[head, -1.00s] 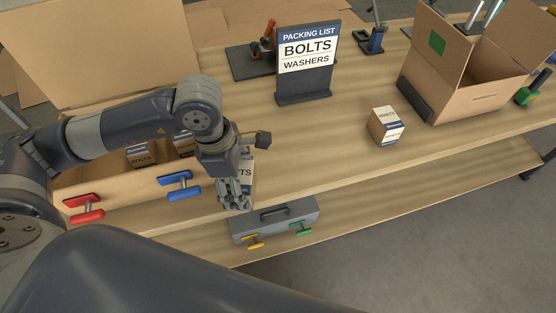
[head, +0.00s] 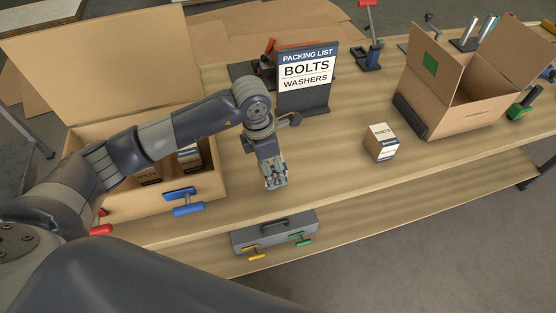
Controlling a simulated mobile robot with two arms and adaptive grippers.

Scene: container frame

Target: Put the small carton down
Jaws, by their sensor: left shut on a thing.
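My left gripper (head: 275,183) points down over the table, left of its middle and in front of the packing list sign (head: 306,80). It is shut on a small carton, which the fingers hide almost wholly in this view. I cannot tell whether the carton touches the tabletop. Another small carton (head: 381,143) with a white label stands upright on the table to the right, apart from the gripper. My right gripper is not in view.
An open box (head: 120,200) holding labelled cartons is at left, with blue clamp (head: 183,200) at its front. Another open box (head: 455,105) stands at right. A grey toolbox (head: 272,235) sits on the lower shelf. Tabletop between gripper and standing carton is clear.

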